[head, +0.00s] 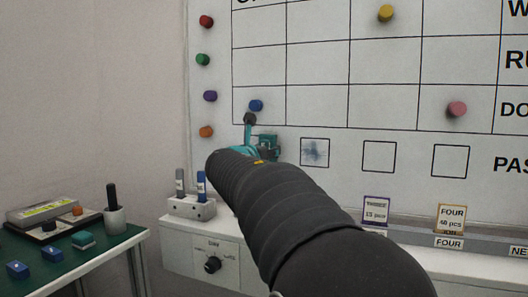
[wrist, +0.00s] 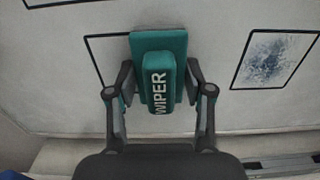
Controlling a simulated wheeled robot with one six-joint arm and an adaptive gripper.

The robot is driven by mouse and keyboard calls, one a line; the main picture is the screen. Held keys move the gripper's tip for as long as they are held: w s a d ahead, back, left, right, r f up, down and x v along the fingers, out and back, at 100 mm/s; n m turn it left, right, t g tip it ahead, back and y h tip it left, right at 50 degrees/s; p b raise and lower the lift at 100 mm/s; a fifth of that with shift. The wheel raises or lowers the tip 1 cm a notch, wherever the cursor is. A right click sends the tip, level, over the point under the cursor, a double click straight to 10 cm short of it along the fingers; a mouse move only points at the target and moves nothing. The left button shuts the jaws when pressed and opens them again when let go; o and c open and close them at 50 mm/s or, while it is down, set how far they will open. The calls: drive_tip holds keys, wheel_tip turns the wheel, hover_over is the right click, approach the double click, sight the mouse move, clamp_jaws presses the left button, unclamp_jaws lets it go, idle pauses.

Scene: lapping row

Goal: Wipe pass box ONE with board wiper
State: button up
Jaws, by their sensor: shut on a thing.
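The teal board wiper (wrist: 158,48), lettered WIPER, sits between the two fingers of my gripper (wrist: 159,88) in the wrist view. My gripper is shut on it. In the head view the wiper (head: 269,142) shows partly past my gripper (head: 258,140), in front of the lower left of the whiteboard (head: 350,185). In the wrist view, the upper-left corner of a box outline (wrist: 94,62) shows left of the wiper, which covers much of that box. No box number is readable. Whether the wiper touches the board I cannot tell.
A smudged box (head: 314,152) lies right of the wiper, with two clean boxes (head: 379,157) farther right. A blue magnet (head: 256,105) is just above. A marker holder (head: 188,207) stands on the ledge below. A green table (head: 75,262) stands at left.

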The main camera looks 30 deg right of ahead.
drive_tip(key=w+a+p, duration=0.2)
drive_tip(key=w+a, duration=0.2)
drive_tip(key=w, duration=0.1)
drive_tip(key=shift+w+a, duration=0.3)
drive_tip(key=shift+w, duration=0.05)
idle(0.5)
drive_tip(key=v, duration=0.6)
drive_tip(key=shift+b, duration=0.3)
drive_tip(key=shift+s+a, duration=0.1)
drive_tip(key=shift+a, duration=0.05)
drive_tip(key=v, duration=0.2)
drive_tip(key=shift+s+a, duration=0.25)
idle(0.3)
idle(0.4)
